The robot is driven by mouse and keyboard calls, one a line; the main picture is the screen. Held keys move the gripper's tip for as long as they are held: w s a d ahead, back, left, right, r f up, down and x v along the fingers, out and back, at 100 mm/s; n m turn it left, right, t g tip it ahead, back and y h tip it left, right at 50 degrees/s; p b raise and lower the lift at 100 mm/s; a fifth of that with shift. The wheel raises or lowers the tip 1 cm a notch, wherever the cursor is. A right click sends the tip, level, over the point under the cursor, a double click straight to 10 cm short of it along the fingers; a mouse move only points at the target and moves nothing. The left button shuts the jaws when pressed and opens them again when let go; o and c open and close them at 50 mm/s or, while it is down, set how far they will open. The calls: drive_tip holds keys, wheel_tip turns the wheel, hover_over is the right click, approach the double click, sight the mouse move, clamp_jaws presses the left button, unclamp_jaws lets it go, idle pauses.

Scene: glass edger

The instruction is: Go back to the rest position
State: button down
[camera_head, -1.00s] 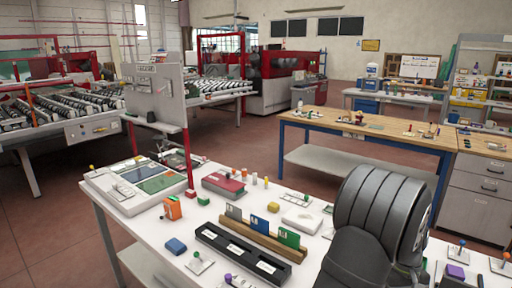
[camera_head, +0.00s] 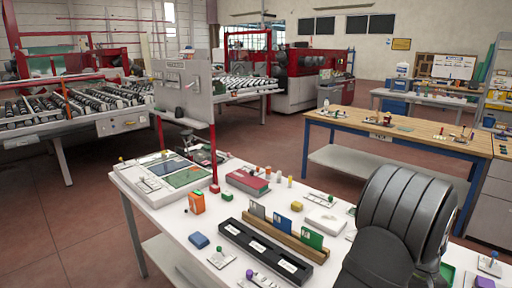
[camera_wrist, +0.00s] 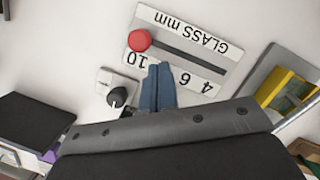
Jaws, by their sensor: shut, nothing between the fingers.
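In the wrist view my gripper (camera_wrist: 158,88) shows as two blue-grey fingers held together with nothing between them. The fingertips overlap the lower left edge of a white plate (camera_wrist: 205,50) marked "GLASS mm" with 4, 6 and 10. A red knob (camera_wrist: 139,40) sits at the 10 end of its dark slot. Whether the fingers touch the plate cannot be told. In the head view a dark arm link of mine fills the lower right, and the gripper itself is hidden.
A black knob (camera_wrist: 117,97) is close left of the fingers. A yellow piece (camera_wrist: 283,88) lies at right. In the head view the white table (camera_head: 150,205) carries a black slotted rack (camera_head: 265,252), a red box (camera_head: 248,182) and an orange item (camera_head: 196,202). A wooden bench (camera_head: 400,128) stands behind.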

drive_tip(key=shift+s+d+r, duration=0.7)
drive_tip(key=shift+s+d, duration=0.05)
drive_tip(key=shift+d, duration=0.25)
drive_tip(key=v, duration=0.9)
drive_tip(key=x, duration=1)
drive_tip(key=shift+a+f, duration=0.15)
drive_tip(key=shift+f, duration=0.05)
drive_tip(key=w+a, duration=0.2)
drive_tip(key=shift+w+a, duration=0.25)
wheel_tip(320, 180, up, 24)
drive_tip(key=s+a+m+t, duration=0.1)
drive_tip(key=s+m+t, duration=0.1)
drive_tip(key=m, duration=2.2)
drive_tip(key=shift+s+m+t, duration=0.25)
drive_tip(key=shift+m+t, duration=0.05)
drive_tip(key=shift+t, duration=0.1)
drive_tip(key=shift+r, duration=0.1)
